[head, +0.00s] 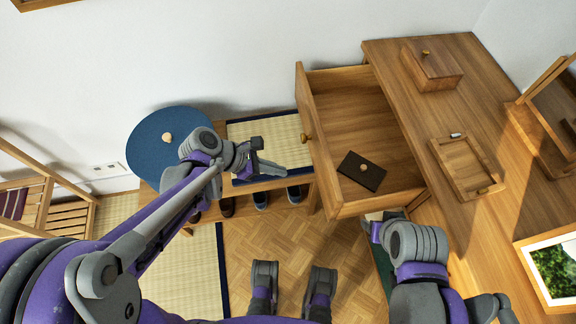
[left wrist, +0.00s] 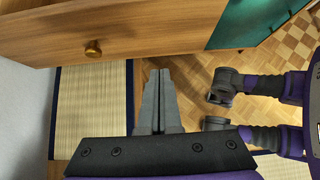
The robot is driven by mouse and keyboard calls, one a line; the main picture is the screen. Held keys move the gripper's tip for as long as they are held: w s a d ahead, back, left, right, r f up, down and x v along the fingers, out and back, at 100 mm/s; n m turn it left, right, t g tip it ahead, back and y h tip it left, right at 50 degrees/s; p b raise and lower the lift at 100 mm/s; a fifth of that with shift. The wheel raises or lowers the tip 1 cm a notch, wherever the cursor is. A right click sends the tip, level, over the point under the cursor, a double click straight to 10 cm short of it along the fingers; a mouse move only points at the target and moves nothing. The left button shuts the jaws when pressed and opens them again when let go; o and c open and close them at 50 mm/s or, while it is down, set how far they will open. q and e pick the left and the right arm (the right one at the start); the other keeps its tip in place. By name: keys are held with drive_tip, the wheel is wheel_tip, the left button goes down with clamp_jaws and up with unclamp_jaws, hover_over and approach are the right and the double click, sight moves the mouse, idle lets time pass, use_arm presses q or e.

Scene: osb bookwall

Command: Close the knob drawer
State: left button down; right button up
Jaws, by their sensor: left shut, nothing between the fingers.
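The wooden knob drawer (head: 352,103) is pulled far out of the desk in the head view, its front panel facing left. Its round brass knob (head: 306,138) also shows in the left wrist view (left wrist: 93,48). A dark flat block (head: 361,172) with a small round piece on it lies inside the drawer. My left gripper (head: 280,167) is shut and empty, left of the drawer front and apart from the knob. Its closed fingers show in the left wrist view (left wrist: 158,78). My right arm is beside the drawer's near corner; its finger state is unclear.
The desk (head: 455,115) holds a small wooden box (head: 431,68), a shallow tray (head: 466,166) and a framed picture (head: 552,266). A round blue stool top (head: 160,148) and a low shoe bench with a mat (head: 262,140) stand left of the drawer.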

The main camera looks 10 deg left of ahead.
sight(322, 176)
use_arm(q)
drive_tip(key=x, duration=0.3)
drive_tip(key=d+r+b+x, duration=0.1)
drive_tip(key=x, duration=0.6)
drive_tip(key=shift+w+d+b, duration=0.25)
drive_tip(key=shift+d+b, duration=0.1)
drive_tip(key=shift+b, duration=0.05)
drive_tip(key=shift+w+d, duration=0.2)
drive_tip(key=shift+d, duration=0.3)
drive_tip(key=w+d, duration=0.4)
drive_tip(key=d, duration=0.8)
drive_tip(key=w+d+b, duration=0.1)
drive_tip(key=w+d, duration=0.3)
drive_tip(key=d, duration=0.9)
drive_tip(key=shift+d+r, duration=0.15)
drive_tip(key=shift+r, duration=0.05)
